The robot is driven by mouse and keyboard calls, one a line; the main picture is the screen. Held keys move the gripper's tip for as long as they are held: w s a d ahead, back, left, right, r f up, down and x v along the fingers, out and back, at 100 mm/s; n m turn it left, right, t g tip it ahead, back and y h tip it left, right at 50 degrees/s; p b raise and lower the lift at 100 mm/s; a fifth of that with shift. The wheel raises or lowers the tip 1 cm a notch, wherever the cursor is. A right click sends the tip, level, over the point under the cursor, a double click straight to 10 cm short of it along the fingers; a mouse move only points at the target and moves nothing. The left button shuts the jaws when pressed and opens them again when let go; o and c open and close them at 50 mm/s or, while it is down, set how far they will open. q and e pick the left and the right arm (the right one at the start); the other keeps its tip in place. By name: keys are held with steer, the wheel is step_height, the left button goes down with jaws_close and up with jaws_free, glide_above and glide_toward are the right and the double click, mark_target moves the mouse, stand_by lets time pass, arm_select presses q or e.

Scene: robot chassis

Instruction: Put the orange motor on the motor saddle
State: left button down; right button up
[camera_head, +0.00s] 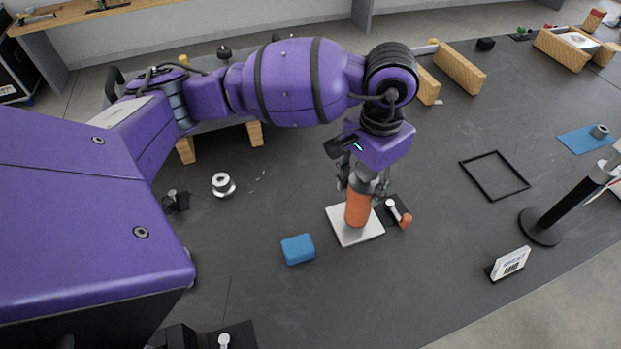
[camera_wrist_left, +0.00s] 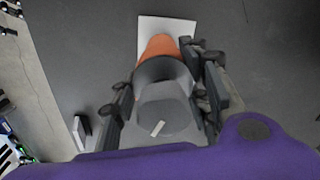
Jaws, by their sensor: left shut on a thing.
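The orange motor (camera_head: 358,208) has an orange body and a grey upper end. My left gripper (camera_head: 363,184) points down and is shut around the grey end. In the left wrist view, the motor (camera_wrist_left: 160,48) stands out between the fingers (camera_wrist_left: 165,88). The motor is roughly upright over a white square plate (camera_head: 343,233); I cannot tell whether it touches the plate. A small dark fixture with a white-capped pin and an orange piece (camera_head: 404,219) is just to its right. I cannot tell for sure which part is the motor saddle. My right gripper is not in view.
A blue block (camera_head: 298,249) lies left of the plate, and a silver spool (camera_head: 223,184) farther left. A black square frame (camera_head: 494,175), a black stand (camera_head: 541,227) and a small white sign (camera_head: 510,263) are to the right. Wooden blocks (camera_head: 459,68) stand behind.

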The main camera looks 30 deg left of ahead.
arm_select(q)
steer(key=shift+f, duration=0.65)
steer(key=c, duration=1.4)
jaws_free()
steer(key=shift+f, duration=0.25)
steer(key=shift+c, duration=0.2)
steer(key=o, duration=0.5)
steer(key=shift+r, duration=0.1)
steer(key=shift+c, duration=0.2)
step_height(320, 180, up, 12)
steer(key=shift+r+b, duration=0.2)
steer(key=shift+b, duration=0.1)
